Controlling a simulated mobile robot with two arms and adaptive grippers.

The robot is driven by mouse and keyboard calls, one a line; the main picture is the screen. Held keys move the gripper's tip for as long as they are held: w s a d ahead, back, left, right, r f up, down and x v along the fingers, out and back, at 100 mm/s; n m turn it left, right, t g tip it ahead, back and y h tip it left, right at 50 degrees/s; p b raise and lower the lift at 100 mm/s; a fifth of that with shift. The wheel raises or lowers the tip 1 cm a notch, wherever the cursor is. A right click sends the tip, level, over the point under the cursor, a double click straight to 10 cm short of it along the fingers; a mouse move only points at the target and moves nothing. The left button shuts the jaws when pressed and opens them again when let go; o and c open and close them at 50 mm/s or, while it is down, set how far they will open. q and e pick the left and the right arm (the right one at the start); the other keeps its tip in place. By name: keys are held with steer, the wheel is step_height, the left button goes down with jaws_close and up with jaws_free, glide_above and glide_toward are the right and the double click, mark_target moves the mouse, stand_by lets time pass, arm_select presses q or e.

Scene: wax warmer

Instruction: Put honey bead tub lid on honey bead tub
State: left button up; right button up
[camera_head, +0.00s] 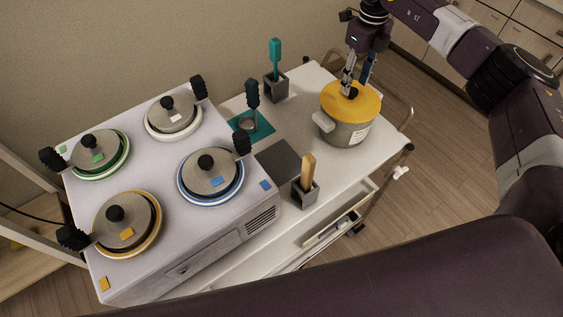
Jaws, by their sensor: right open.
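The honey bead tub (347,132) is a grey pot with a side handle and a pale label. It stands on the right part of the white cart top. The yellow honey bead tub lid (351,98), with a dark knob, lies over the tub's mouth and looks about level. I cannot tell whether it is fully seated. My right gripper (357,86) is open, pointing down, with its fingertips close around the knob or just above it. My left gripper is not in view.
A white wax warmer (215,246) with several lidded pots fills the left. Grey holders carry a teal spatula (275,56) and a wooden stick (308,172). A dark grey mat (279,162) lies bare near the tub.

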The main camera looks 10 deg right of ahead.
steer(key=shift+r+p, duration=1.8)
steer(key=shift+r, duration=1)
step_height(320, 180, up, 12)
steer(key=shift+f, duration=0.1)
